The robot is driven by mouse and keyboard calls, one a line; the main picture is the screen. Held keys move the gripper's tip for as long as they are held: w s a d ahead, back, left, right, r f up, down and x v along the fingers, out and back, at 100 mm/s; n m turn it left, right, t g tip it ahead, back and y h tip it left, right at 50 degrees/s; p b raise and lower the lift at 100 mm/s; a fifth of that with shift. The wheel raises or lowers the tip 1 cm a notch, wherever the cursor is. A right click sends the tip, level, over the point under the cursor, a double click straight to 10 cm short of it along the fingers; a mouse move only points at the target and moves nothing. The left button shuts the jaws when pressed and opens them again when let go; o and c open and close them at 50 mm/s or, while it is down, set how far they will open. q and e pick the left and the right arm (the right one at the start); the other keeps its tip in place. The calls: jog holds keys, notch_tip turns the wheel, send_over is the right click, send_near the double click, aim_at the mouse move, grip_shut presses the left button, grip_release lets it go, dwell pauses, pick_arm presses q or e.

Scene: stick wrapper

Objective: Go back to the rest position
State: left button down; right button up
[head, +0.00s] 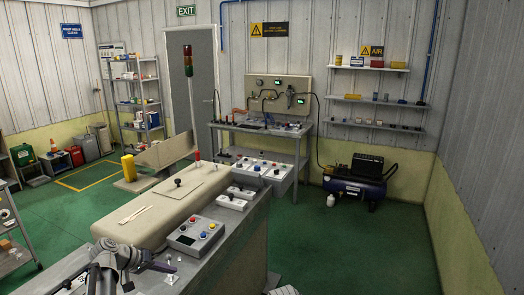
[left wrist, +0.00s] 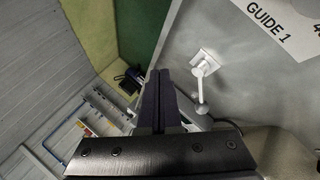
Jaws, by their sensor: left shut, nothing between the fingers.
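My left gripper (head: 168,267) is low in the head view, over the near end of the grey machine top (head: 225,215). In the left wrist view its two dark fingers (left wrist: 160,78) lie together, shut with nothing between them. A small white lever (left wrist: 203,72) on a square base stands on the grey surface to the right of the fingers, apart from them. The printed label "GUIDE 1" (left wrist: 270,22) lies beyond it.
A control box (head: 195,235) with coloured buttons stands just beyond the left gripper. A light tower (head: 190,95) rises behind. Green floor (head: 345,245) to the right is clear up to the compressor (head: 360,185).

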pick_arm(q)
jog(key=s+d+f+m+g+y, duration=0.25)
jog(key=s+d, duration=0.35)
jog(key=d, duration=0.4)
jog(key=s+d+f+m+g+y, duration=0.1)
jog(key=s+d+f+g, duration=0.3)
jog(key=d, duration=0.5)
jog(key=s+d+m+y, duration=0.2)
jog(key=s+d+y, duration=0.3)
jog(key=s, duration=0.8)
jog(key=shift+d+t, duration=0.35)
jog(key=shift+d, duration=0.65)
